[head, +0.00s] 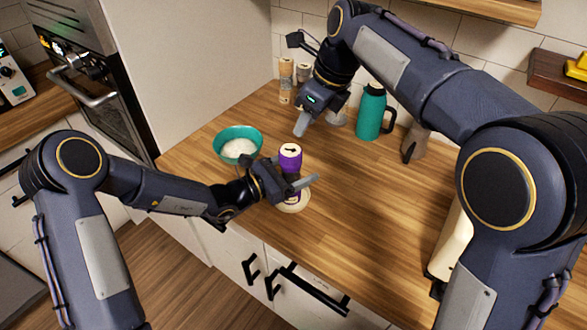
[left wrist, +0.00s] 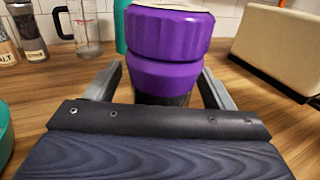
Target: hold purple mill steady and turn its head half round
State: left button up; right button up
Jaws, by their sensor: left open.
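The purple mill (head: 290,157) stands upright near the counter's front edge, on a pale round base (head: 296,207). Its ribbed purple head (left wrist: 168,34) fills the upper middle of the left wrist view, above a purple neck and a dark lower body. My left gripper (head: 292,184) is open, with one finger on each side of the mill below its head. Gaps seem to show beside the fingers, so I see no clear grip. My right gripper (head: 312,122) hangs behind the mill, apart from it. Its jaw opening is unclear.
A teal bowl (head: 237,143) of white contents stands left of the mill. A teal flask (head: 371,112) with a dark handle and several jars (head: 286,80) stand at the back. A cream appliance (left wrist: 288,45) is at the right. The counter right of the mill is clear.

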pick_arm(q)
jog(key=c, duration=1.3)
jog(key=shift+c, duration=0.5)
pick_arm(e)
jog(key=shift+o, duration=2)
jog(key=shift+f, duration=0.2)
jog(key=o, duration=0.3)
jog(key=f+n+g+y, duration=0.1)
jog(key=s+f+n+g+y, duration=0.1)
jog(key=f+n+y, duration=0.1)
jog(key=s+d+f+n+g+y, duration=0.1)
jog(key=f, duration=0.1)
jog(key=shift+s+n+y, duration=0.15)
jog(key=shift+n+y, duration=0.15)
jog(key=shift+o, duration=0.2)
jog(key=t+y, duration=0.2)
jog(key=y, duration=0.8)
send_near(283, 150)
jog(key=shift+n+t, duration=0.3)
jog(key=shift+t, duration=0.1)
jog(key=a, duration=1)
jog(key=shift+w+f, duration=0.25)
jog(key=shift+f, duration=0.05)
